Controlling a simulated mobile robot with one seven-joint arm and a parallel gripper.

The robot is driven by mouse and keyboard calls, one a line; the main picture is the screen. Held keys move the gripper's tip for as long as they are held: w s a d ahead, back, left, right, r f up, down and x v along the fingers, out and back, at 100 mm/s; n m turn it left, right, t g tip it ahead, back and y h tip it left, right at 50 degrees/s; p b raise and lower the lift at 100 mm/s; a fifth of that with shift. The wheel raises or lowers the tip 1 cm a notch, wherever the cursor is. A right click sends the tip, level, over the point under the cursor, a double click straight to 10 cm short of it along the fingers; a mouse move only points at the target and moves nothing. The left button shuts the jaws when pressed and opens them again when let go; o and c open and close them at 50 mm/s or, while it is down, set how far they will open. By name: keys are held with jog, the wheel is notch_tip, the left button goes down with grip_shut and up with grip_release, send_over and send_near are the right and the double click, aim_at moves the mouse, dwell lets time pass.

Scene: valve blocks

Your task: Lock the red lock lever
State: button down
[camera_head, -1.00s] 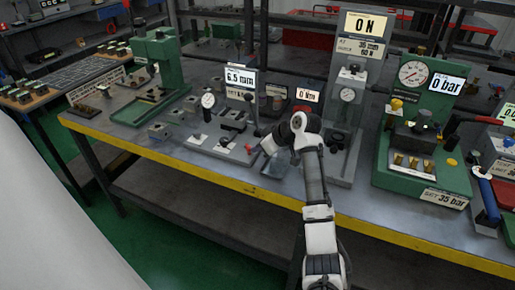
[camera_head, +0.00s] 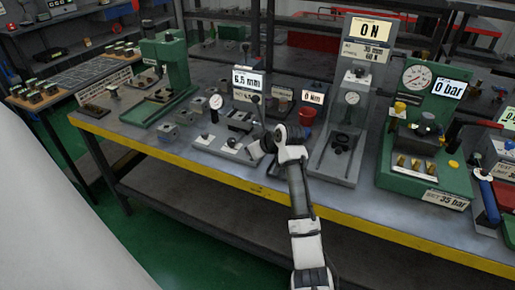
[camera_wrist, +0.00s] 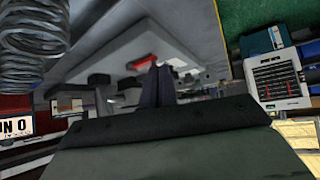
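The measuring fixture with the "6.5 mm" display (camera_head: 248,79) stands on the bench, with its grey base plate (camera_head: 220,146) toward the front edge. I cannot make out the red lever there in the head view. In the wrist view, a small red bar (camera_wrist: 143,62), which looks like the red lock lever, sits on a pale plate just beyond my fingers. My gripper's dark fingers (camera_wrist: 158,72) are close together with nothing visible between them. I cannot tell whether they touch the bar.
A red cup (camera_head: 307,116) and the "0 Nm" display (camera_head: 312,97) stand behind my wrist. A tall grey spring tester (camera_head: 336,160) is close on the right, with a green pressure rig (camera_head: 425,180) beyond it. A green press (camera_head: 165,75) stands to the left.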

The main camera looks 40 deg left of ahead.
jog(key=shift+a, duration=0.1)
dwell(0.3)
jog(key=shift+w, duration=0.7)
